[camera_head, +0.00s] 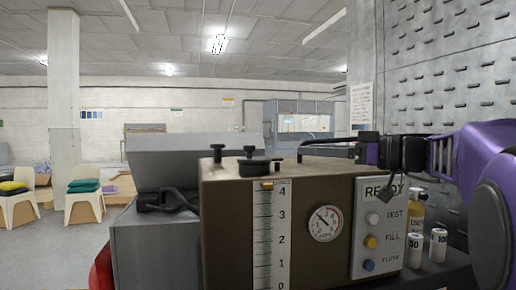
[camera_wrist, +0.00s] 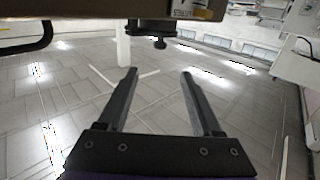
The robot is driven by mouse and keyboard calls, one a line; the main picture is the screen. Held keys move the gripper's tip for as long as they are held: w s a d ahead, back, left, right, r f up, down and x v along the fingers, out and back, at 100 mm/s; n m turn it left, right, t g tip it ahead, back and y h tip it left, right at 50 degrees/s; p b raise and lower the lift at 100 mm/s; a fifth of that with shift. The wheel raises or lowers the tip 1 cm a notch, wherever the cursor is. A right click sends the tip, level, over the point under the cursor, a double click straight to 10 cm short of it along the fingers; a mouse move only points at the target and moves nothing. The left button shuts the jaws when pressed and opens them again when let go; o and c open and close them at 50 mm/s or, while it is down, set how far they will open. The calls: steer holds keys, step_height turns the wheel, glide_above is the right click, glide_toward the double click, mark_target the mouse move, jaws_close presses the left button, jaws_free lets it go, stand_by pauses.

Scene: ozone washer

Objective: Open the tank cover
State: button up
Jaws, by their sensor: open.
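A brown tank-like box (camera_head: 225,222) stands in front of me, with a level scale, a round gauge (camera_head: 325,223) and a button panel. A black cap (camera_head: 253,166) and a low black bar handle (camera_head: 330,141) are on its top. A grey sloped cover (camera_head: 190,158) sits behind it at the left; I cannot tell which part is the tank cover. My gripper (camera_wrist: 160,72) is open, with nothing between its fingers. In the head view it is at the box's top right, near the bar handle. The wrist view shows the box edge with a knob (camera_wrist: 159,43) beyond the fingertips.
Bottles (camera_head: 438,247) stand right of the button panel, below my arm. A perforated grey wall (camera_head: 445,70) rises at the right. Chairs with cushions (camera_head: 84,200) and a pillar (camera_head: 64,110) are at the left, with open floor around them.

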mark_target(254, 147)
steer(key=p+x, duration=0.1)
steer(key=x, duration=1.3)
steer(key=shift+w+a, duration=0.1)
steer(key=shift+a, duration=0.15)
jaws_close()
stand_by(0.7)
